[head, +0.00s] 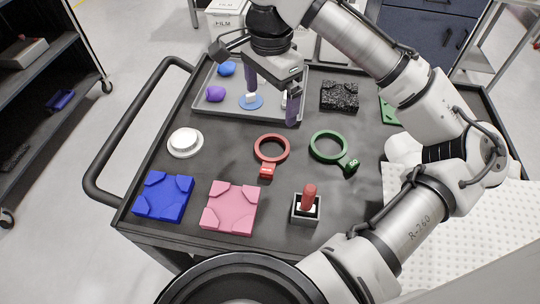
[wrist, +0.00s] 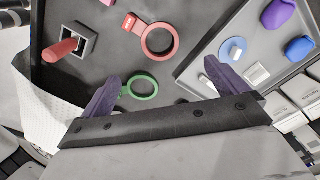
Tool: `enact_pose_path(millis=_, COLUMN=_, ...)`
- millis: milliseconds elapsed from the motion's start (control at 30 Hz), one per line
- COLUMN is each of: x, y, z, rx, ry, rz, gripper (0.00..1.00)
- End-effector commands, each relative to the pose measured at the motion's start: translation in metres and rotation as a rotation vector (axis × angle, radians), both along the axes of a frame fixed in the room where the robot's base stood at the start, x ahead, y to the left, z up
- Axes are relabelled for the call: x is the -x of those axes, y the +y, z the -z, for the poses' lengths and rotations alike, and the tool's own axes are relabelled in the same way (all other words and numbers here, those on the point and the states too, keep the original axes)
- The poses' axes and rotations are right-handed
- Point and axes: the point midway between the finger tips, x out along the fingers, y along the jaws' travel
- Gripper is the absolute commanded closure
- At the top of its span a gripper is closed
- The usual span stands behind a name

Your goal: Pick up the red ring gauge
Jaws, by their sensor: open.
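The red ring gauge (head: 266,171) lies flat on the dark cart top near its middle, its labelled handle pointing toward the front. It also shows in the wrist view (wrist: 133,24), at the upper middle, unobstructed. My gripper (head: 271,111) has two purple fingers spread wide with nothing held between them. In the head view it is over the front part of the grey tray, beyond the red ring and apart from it. In the wrist view the fingers (wrist: 160,72) stand left and right, with the red ring ahead of them.
A green ring gauge (head: 349,166) lies just right of the red one. The grey tray (head: 222,108) holds blue and purple pieces. A red-handled stamp-like piece in a square holder (head: 305,208), pink block (head: 230,207), blue block (head: 163,197) and white round piece (head: 184,142) surround it.

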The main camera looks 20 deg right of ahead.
Motion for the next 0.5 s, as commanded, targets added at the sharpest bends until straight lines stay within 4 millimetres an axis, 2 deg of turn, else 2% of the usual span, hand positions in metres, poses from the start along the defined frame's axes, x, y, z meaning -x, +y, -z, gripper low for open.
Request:
enact_pose_path(millis=167, x=0.000, y=0.001, z=0.009, rx=-0.002, ry=0.001, rz=0.050, gripper=0.02)
enact_pose_path(millis=500, x=0.000, y=0.001, z=0.071, rx=-0.001, ry=0.002, rz=0.051, gripper=0.02)
